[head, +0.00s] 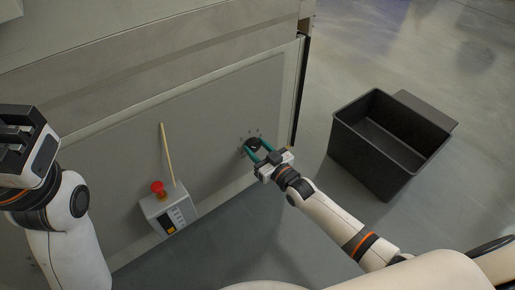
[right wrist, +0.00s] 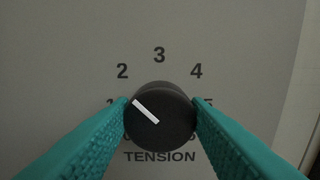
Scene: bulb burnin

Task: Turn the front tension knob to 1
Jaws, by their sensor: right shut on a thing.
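The tension knob (right wrist: 162,116) is a round black dial with a white pointer line, above the word TENSION on a grey panel. It also shows small in the head view (head: 253,143). The white line points up and left, between the 2 and the partly hidden 1. The numbers 2, 3 and 4 show clearly; those at the sides are partly covered by my fingers. My right gripper (head: 257,150) has its teal fingers closed on both sides of the knob, also seen in the right wrist view (right wrist: 161,112). My left gripper (head: 28,140) is at the far left, away from the panel; its jaw opening is unclear.
A grey control box (head: 170,212) with a red button (head: 158,187) is on the panel left of the knob. A thin wooden stick (head: 167,152) rises behind it. A black open bin (head: 378,150) stands on the floor at right. Floor between is clear.

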